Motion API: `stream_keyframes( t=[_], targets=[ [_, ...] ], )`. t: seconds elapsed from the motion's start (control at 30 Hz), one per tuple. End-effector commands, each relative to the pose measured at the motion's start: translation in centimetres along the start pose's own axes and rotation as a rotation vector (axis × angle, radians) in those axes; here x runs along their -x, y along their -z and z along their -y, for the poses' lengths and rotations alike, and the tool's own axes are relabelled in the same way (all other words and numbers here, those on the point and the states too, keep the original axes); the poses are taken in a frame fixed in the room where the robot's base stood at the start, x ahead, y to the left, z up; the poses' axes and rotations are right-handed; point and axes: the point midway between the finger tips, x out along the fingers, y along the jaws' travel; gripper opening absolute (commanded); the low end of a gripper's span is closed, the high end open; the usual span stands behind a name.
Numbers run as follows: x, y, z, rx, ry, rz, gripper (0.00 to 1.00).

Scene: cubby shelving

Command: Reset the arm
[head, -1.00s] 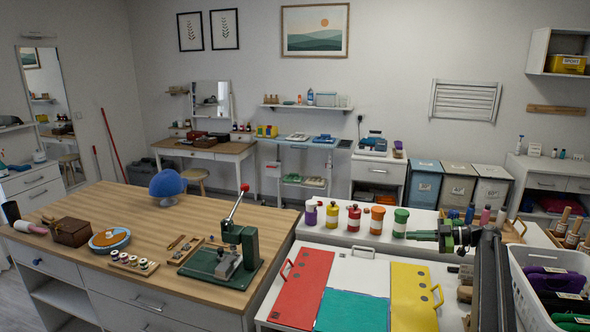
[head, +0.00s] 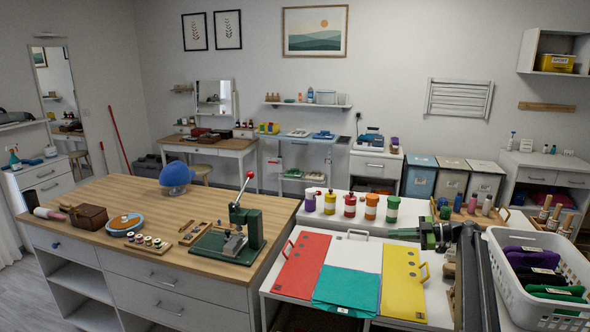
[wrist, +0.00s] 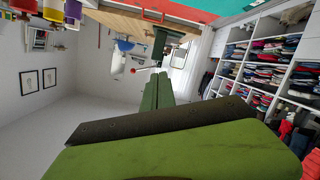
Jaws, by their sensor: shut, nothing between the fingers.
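My gripper (head: 428,236) shows in the head view at the right. It is green and dark, held out level to the left above the white table. Its fingers are shut with nothing between them. In the wrist view the green fingers (wrist: 157,92) lie together and point up the picture. The fingertips are apart from every object around them.
A white table (head: 345,250) with red (head: 303,262), teal (head: 348,289) and yellow (head: 403,282) folders is left of my gripper. Coloured bottles (head: 350,205) stand behind. A white basket (head: 505,303) is at right. A wooden bench (head: 110,190) holds a green press (head: 248,230).

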Motion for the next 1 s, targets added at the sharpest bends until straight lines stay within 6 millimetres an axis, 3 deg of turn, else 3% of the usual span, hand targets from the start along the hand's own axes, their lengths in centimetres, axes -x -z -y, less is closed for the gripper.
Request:
stream_keyframes(
  t=[0.17,0.37,0.5,0.6,0.7,0.77,0.87,0.97,1.0],
  targets=[
    [-5.5,2.2,1.6,0.015,0.047,-0.04,0.0],
    [-12.1,6.7,3.0,0.036,0.011,-0.13,0.0],
    [-17.7,11.5,2.1,0.055,-0.179,-0.207,0.0],
    [-20.1,14.9,0.2,0.045,-0.42,-0.244,0.0],
    [-20.2,16.5,-1.6,-0.016,-0.69,-0.234,0.0],
    [-19.3,16.3,-2.2,-0.084,-0.855,-0.194,0.0],
    [-16.9,13.6,-1.5,-0.251,-1.103,-0.067,0.0],
    [-14.4,8.9,2.0,-0.468,-1.274,0.13,0.0],
    [-13.7,6.8,4.3,-0.564,-1.312,0.225,0.0]
  ],
)
